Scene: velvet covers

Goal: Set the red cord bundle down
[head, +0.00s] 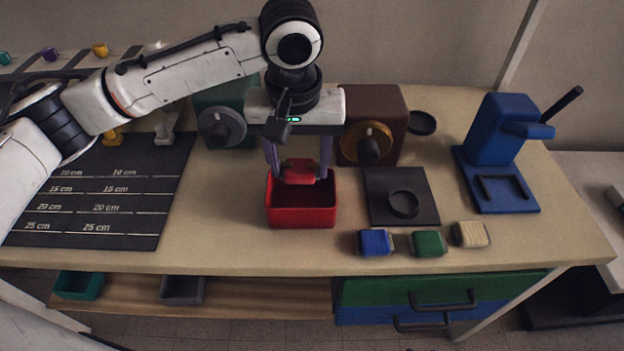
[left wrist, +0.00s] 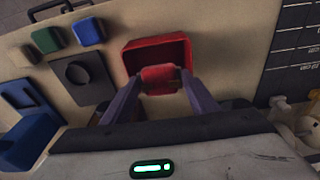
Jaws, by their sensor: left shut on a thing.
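The red cord bundle (head: 299,171) is held between the fingers of my left gripper (head: 299,176). The gripper points down and is shut on the bundle. The bundle is over the open red box (head: 302,215), near its back rim. In the left wrist view the bundle (left wrist: 159,79) sits between the two purple-grey fingers, with the red box (left wrist: 150,44) beyond it. The inside of the box looks empty where it shows. I cannot tell whether the bundle touches the rim. My right gripper is not in view.
Blue (head: 375,242), green (head: 428,243) and cream (head: 471,234) bundles lie along the front right. A dark plate with a ring (head: 404,204) is right of the box. A blue press (head: 497,150) stands at far right, a marked black mat (head: 100,210) at left.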

